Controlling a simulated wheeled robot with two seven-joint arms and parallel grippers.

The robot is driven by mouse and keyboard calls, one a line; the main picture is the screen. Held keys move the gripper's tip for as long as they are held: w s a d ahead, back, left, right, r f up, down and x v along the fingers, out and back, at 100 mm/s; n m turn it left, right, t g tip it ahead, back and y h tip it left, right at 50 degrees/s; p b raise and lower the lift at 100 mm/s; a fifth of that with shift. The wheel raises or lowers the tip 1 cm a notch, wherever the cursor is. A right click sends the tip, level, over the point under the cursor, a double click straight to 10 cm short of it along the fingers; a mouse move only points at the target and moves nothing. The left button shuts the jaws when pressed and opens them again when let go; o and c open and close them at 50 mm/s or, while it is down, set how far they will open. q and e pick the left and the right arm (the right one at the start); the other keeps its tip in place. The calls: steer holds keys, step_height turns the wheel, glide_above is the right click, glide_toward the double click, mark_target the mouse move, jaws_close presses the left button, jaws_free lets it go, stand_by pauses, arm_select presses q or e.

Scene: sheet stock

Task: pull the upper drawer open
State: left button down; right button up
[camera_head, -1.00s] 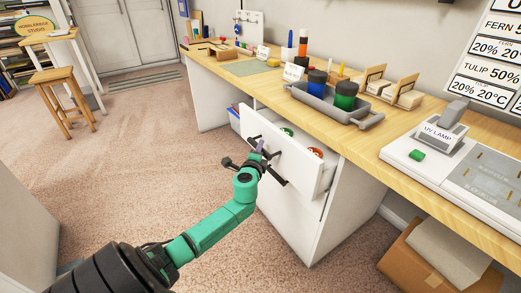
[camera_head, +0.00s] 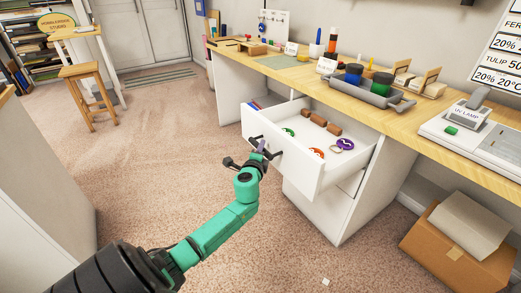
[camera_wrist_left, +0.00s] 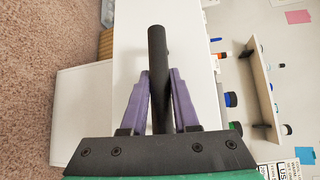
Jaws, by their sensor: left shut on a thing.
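The white upper drawer (camera_head: 297,168) stands well out from the cabinet under the wooden worktop in the head view. Inside lie a green disc, a red-orange disc, a purple round tag and several brown blocks. My left gripper (camera_head: 262,150) is at the drawer front, shut on its dark bar handle. In the left wrist view the purple fingers (camera_wrist_left: 160,95) press on both sides of the black handle (camera_wrist_left: 158,50). The lower drawer front (camera_head: 318,213) is closed beneath. My right gripper is not in view.
The worktop (camera_head: 300,72) holds a grey tray (camera_head: 366,92) with blue and green jars and a UV lamp (camera_head: 468,112). A cardboard box (camera_head: 450,250) sits on the floor at right. A stool (camera_head: 88,90) stands far left.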

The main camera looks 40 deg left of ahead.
arm_select(q)
steer(key=shift+s, duration=0.1)
steer(key=c, duration=0.7)
jaws_free()
steer(key=shift+s+d, duration=0.25)
steer(key=shift+s, duration=0.1)
steer(key=p+v, duration=0.1)
steer(key=v, duration=1.2)
steer(key=shift+s+r, duration=0.15)
steer(key=shift+s, duration=0.15)
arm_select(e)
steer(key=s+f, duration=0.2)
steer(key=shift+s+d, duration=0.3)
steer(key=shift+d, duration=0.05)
arm_select(q)
steer(key=shift+p, duration=0.3)
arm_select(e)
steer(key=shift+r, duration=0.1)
